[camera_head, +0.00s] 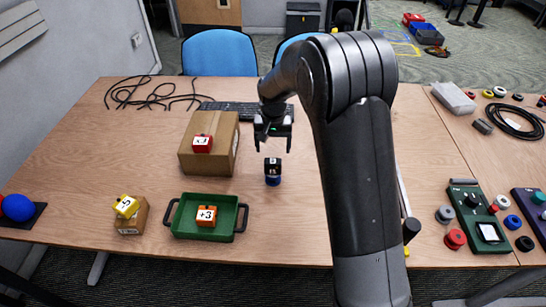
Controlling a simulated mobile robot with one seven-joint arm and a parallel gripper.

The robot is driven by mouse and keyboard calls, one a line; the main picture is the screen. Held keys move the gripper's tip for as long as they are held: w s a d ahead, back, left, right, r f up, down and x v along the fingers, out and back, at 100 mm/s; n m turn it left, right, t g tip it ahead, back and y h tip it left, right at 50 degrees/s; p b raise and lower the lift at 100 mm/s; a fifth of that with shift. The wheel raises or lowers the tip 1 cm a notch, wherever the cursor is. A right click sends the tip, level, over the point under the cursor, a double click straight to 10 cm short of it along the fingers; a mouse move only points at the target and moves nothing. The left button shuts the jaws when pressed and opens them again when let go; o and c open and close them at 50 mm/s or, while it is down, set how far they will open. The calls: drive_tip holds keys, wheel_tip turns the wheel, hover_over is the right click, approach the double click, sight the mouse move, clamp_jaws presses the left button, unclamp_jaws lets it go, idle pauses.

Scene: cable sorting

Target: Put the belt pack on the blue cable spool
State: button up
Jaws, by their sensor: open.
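A small black block with a white label, which looks like the belt pack (273,165), sits on top of a small blue spool (273,181) on the table. The block looks upright and rests on the spool. My gripper (273,146) is open and empty just above and behind the black block in the picture. Its two fingers point down and appear apart from the block. The exact height gap cannot be told from this one view.
A cardboard box (221,162) bearing a red block (202,144) stands left. In front are a green tray (184,235) holding an orange block (206,215), and a small box (131,222) under a yellow block (126,206). A keyboard (238,107) lies behind. Controls crowd the right.

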sight(273, 161)
drive_tip(key=shift+r, duration=1.5)
drive_tip(key=s+d+r+t, duration=0.1)
drive_tip(key=s+d+r, duration=0.5)
drive_tip(key=r, duration=0.2)
drive_tip(key=s+d+r+t, duration=0.2)
drive_tip(key=s+d+r, duration=0.3)
drive_tip(key=s+r, duration=0.25)
drive_tip(key=s+d+r+t, duration=0.1)
drive_tip(key=s+d, duration=0.2)
drive_tip(key=s, duration=0.6)
drive_tip(key=s+d+r+t, duration=0.1)
drive_tip(key=s+d, duration=0.3)
drive_tip(key=s, duration=0.5)
drive_tip(key=shift+s+d+r+t, duration=0.15)
drive_tip(key=shift+d+r+t, duration=0.15)
drive_tip(key=shift+r, duration=0.25)
